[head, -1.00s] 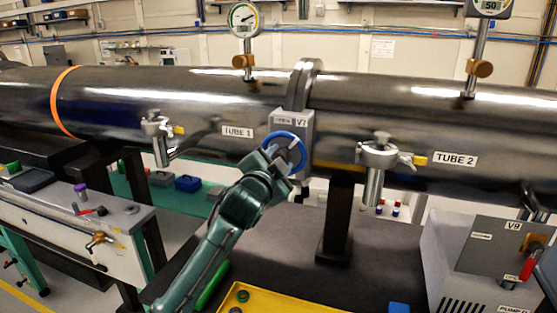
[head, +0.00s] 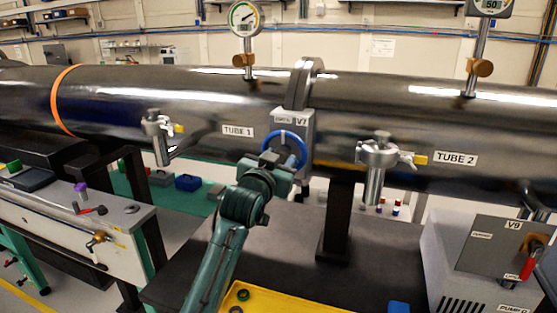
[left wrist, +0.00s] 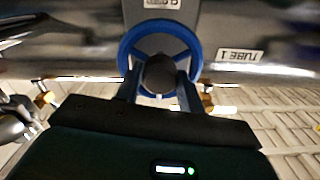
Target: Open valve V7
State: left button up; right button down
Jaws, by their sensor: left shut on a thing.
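Valve V7 (head: 296,122) is a grey box under the flange between the two tubes, with a blue handwheel (head: 301,147) on its front. A white mark shows at the top of the wheel's rim. My left gripper (head: 274,160) reaches the wheel from the lower left and hides part of its left side. In the left wrist view the blue wheel (left wrist: 160,27) fills the upper middle. There my left gripper (left wrist: 158,85) has its two fingers at the wheel, either side of the dark hub, shut on it. My right gripper is not in view.
Clamped side ports (head: 158,135) and (head: 379,160) stick out from the tube on either side of V7. A dark support post (head: 337,220) stands below. A yellow tray (head: 285,299) lies on the dark table. Pump box V9 (head: 505,247) stands at right.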

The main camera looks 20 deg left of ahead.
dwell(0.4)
pick_arm(q)
jog(key=o, duration=1)
jog(key=s+b, duration=0.2)
jog(key=s, duration=1.1)
jog(key=shift+s+a, duration=0.1)
jog(key=shift+a, duration=0.1)
jog(key=shift+f, duration=0.1)
